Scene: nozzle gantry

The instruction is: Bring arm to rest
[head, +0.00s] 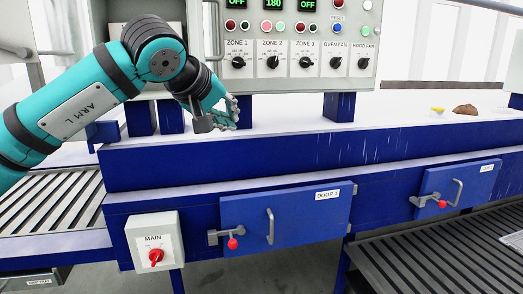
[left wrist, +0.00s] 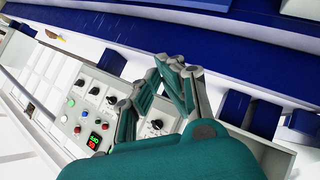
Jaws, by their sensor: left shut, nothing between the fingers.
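My left arm comes in from the left in the head view, bent at a dark elbow joint, with its forearm angled down to the right. My left gripper (head: 232,122) is shut and empty. It hangs in front of the lower left of the control panel (head: 291,89), just above the white top of the blue machine. In the left wrist view the gripper (left wrist: 160,80) shows over the panel and the blue beam. Whether it touches anything I cannot tell. My right gripper is not in view.
The panel has knobs, buttons and displays. Below are a MAIN switch box (head: 154,241), DOOR 1 (head: 300,222), shut, and a second blue door (head: 457,191). A roller conveyor (head: 50,207) lies left, a slatted one (head: 430,255) right. A brown lump (head: 466,110) and a yellow-topped item (head: 437,111) sit on the white top.

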